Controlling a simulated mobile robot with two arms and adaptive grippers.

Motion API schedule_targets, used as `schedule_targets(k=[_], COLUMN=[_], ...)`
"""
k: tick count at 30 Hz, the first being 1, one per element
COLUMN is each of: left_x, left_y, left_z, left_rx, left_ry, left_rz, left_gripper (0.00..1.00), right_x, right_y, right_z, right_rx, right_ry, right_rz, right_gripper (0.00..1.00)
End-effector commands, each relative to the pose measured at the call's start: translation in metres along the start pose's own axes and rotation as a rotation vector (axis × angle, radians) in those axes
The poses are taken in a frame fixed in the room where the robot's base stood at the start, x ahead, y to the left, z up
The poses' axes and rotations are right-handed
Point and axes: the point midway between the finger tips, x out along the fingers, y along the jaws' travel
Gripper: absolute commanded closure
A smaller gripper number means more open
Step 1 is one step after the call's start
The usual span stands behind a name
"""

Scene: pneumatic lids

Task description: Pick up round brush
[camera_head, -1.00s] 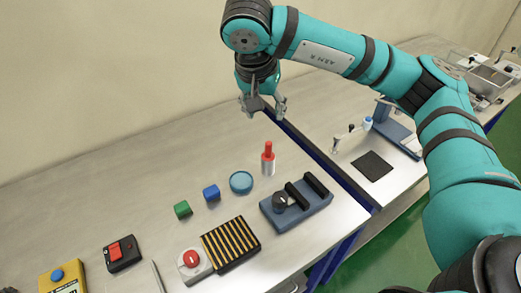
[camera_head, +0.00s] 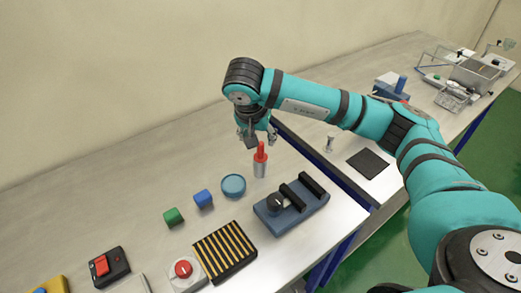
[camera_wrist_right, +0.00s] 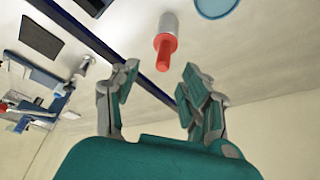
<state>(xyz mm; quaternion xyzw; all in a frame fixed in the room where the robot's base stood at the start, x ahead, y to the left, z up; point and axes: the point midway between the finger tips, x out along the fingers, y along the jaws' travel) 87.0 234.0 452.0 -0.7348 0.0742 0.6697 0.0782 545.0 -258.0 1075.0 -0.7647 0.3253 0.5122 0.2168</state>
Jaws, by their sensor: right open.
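An upright object with a red handle on top and a silver cylinder below (camera_head: 260,166), which looks like the round brush, stands on the metal table. In the right wrist view the brush (camera_wrist_right: 165,42) shows with its red end pointing toward the gap between my fingers. My right gripper (camera_head: 260,141) is open and empty, just above and behind the brush in the head view. In the right wrist view the spread fingertips (camera_wrist_right: 158,82) are apart from the red handle. My left gripper is not in view.
Near the brush are a blue round dish (camera_head: 233,185), a blue cube (camera_head: 203,198), a green cube (camera_head: 173,216) and a blue fixture with black rollers (camera_head: 292,205). A striped block (camera_head: 225,250) and a red-button box (camera_head: 184,271) lie in front. A second table stands to the right.

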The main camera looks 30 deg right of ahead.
Motion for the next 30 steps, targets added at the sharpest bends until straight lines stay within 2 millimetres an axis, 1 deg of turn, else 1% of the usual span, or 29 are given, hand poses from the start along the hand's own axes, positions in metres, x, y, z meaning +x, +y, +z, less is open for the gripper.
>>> schedule_targets(k=[1,3,8,13,15,18,21,26,30], left_x=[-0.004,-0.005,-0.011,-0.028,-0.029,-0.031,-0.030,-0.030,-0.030], left_y=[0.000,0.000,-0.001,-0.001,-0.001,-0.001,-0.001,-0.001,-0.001], left_z=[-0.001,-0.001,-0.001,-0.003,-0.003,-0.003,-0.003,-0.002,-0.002], left_rx=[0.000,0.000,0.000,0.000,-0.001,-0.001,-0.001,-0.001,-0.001], left_ry=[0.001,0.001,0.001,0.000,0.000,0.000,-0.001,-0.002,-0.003], left_rz=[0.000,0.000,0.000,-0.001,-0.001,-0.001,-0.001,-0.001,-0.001], left_gripper=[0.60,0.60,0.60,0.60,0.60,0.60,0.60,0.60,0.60], right_x=[0.005,0.012,0.021,0.045,0.056,0.065,0.068,0.068,0.068], right_y=[0.000,0.000,-0.001,-0.005,-0.005,-0.005,-0.006,-0.006,-0.006], right_z=[0.000,0.000,0.000,-0.001,-0.001,0.000,0.000,0.000,0.000], right_rx=[0.001,0.000,-0.001,0.000,0.000,0.000,0.000,0.000,0.000], right_ry=[-0.002,-0.001,-0.002,-0.004,-0.002,-0.002,0.000,0.000,0.000], right_rz=[0.002,0.001,0.002,0.004,0.002,0.000,-0.002,-0.002,-0.002], right_gripper=[0.54,0.54,0.54,0.54,0.54,0.54,0.54,0.54,0.72])
